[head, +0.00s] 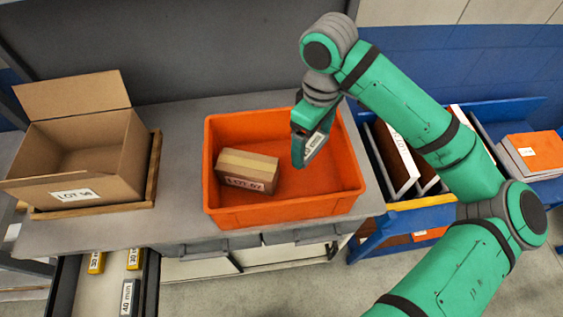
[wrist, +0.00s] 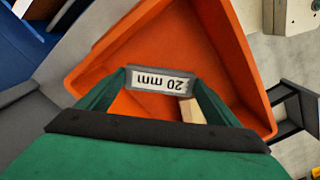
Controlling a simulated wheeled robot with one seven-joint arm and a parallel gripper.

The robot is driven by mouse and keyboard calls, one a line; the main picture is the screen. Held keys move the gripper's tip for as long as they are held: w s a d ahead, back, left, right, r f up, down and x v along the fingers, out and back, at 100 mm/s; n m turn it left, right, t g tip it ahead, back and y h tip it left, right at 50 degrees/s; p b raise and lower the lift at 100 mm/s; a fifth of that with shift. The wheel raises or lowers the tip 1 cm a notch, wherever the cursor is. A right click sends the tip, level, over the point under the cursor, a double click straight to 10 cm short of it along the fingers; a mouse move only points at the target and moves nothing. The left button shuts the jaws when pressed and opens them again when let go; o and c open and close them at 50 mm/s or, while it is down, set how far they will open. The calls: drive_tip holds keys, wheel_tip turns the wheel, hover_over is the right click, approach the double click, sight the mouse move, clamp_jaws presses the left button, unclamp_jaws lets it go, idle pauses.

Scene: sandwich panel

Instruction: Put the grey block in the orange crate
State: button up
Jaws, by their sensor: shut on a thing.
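The orange crate (head: 300,209) stands on the grey bench in the middle of the head view. It also fills much of the wrist view (wrist: 222,45). My gripper (head: 303,145) is over the right part of the crate, pointing down. In the wrist view my gripper (wrist: 160,84) is shut on the grey block (wrist: 160,79), whose white label reads "20 mm". The block (head: 314,145) also shows between the fingers in the head view, partly hidden by them. It is above the crate floor; the exact height is hard to tell.
A cardboard box (head: 246,171) labelled LOT lies in the crate's left part. An open carton (head: 85,150) stands on a wooden tray at the left. An open drawer (head: 70,285) below holds yellow and grey blocks. A blue rack (head: 380,235) with panels stands at the right.

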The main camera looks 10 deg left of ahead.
hover_over(307, 174)
wheel_tip(307, 174, down, 7)
drive_tip(key=shift+d+r, duration=0.1)
drive_tip(key=shift+r, duration=0.1)
drive_tip(key=shift+w+f, duration=0.15)
drive_tip(key=shift+f, duration=0.75)
wheel_tip(307, 174, down, 2)
drive_tip(key=shift+d+f, duration=0.1)
drive_tip(key=shift+f, duration=0.4)
drive_tip(key=shift+f, duration=0.15)
drive_tip(key=o, duration=1)
drive_tip(key=shift+a, duration=0.2)
wheel_tip(307, 174, up, 12)
drive_tip(key=shift+r, duration=0.15)
